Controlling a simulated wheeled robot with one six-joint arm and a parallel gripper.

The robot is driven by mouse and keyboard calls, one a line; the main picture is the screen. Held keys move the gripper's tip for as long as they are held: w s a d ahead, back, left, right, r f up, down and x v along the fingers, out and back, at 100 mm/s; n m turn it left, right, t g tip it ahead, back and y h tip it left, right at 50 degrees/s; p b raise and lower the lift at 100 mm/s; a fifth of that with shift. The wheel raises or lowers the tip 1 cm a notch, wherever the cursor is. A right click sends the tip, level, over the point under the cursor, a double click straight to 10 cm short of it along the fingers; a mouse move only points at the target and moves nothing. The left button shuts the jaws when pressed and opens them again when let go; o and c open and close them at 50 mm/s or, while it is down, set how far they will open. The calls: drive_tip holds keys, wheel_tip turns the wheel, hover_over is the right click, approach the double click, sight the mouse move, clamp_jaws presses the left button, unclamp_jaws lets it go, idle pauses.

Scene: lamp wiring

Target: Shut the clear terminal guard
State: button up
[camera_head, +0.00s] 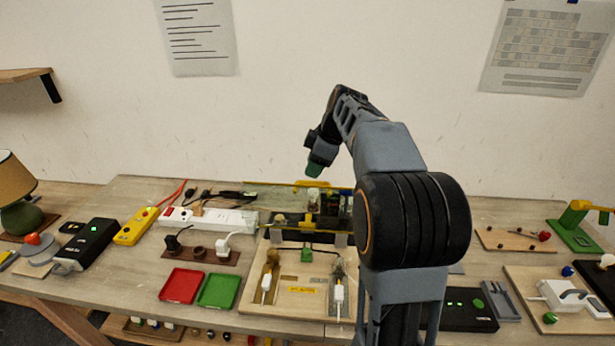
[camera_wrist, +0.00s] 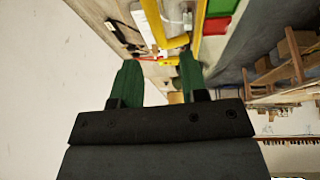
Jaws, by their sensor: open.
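My gripper (camera_head: 315,167) is at the end of the raised arm, above the back of the wooden wiring board (camera_head: 250,299). In the wrist view the two green fingers of my gripper (camera_wrist: 160,80) are spread apart with nothing held between them. A yellow-edged fixture (camera_head: 308,225) stands at the back of the board, below the gripper. A see-through greenish panel (camera_head: 272,198) behind it may be the clear terminal guard; its exact pose is hard to tell. Yellow bars (camera_wrist: 152,22) show just beyond the fingertips in the wrist view. My arm hides the fixture's right side.
A white power strip (camera_head: 205,217) and a brown socket strip (camera_head: 200,254) lie left of the board. A red tray (camera_head: 181,286) and a green tray (camera_head: 218,291) sit in front. A black box (camera_head: 468,310) stands to the right. The air left of the arm is clear.

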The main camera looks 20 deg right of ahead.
drive_tip(key=shift+x, duration=2.45)
drive_tip(key=shift+c, duration=0.5)
clamp_jaws()
